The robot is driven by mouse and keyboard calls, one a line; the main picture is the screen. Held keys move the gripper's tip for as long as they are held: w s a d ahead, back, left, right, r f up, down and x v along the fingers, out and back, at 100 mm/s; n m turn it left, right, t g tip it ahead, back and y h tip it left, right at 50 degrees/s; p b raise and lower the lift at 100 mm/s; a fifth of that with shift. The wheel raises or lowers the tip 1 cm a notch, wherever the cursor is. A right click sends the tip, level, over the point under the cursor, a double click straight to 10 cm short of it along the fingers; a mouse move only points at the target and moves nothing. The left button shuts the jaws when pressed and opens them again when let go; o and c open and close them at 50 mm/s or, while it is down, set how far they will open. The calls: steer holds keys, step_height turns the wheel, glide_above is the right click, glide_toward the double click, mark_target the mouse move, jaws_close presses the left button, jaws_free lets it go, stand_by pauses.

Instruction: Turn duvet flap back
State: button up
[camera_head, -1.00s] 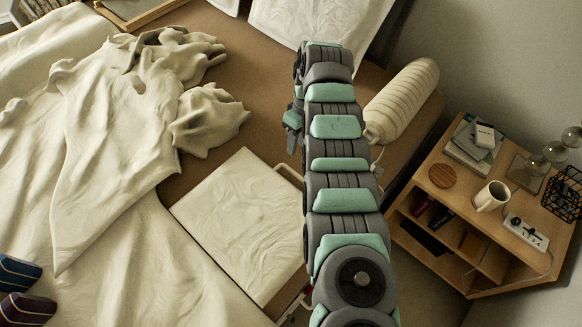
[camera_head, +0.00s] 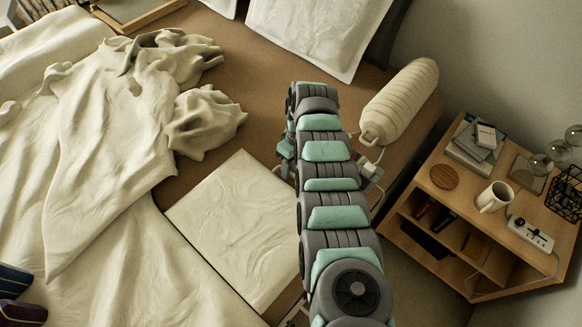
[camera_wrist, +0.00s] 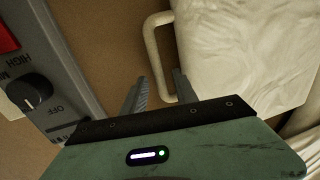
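The cream duvet (camera_head: 105,150) lies rumpled over the left of the brown bed, bunched into raised folds near the top. A flat cream square flap (camera_head: 232,232) lies to its right, with a cream loop handle (camera_head: 281,168) on its far edge, partly hidden by my arm. In the wrist view, the flap (camera_wrist: 245,45) lies to the right and the loop (camera_wrist: 156,55) reaches toward my gripper (camera_wrist: 158,88). My fingers are apart, and the loop's side appears between them; I cannot tell whether they touch it.
A grey control box (camera_wrist: 50,75) with a knob is close left of my fingers. A cream bolster (camera_head: 400,100) lies right of the arm, and pillows (camera_head: 315,35) lie at the top. A wooden nightstand (camera_head: 475,225) with a mug (camera_head: 493,197) stands at right.

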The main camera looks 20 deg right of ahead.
steer(key=shift+c, duration=0.5)
jaws_close()
stand_by(0.8)
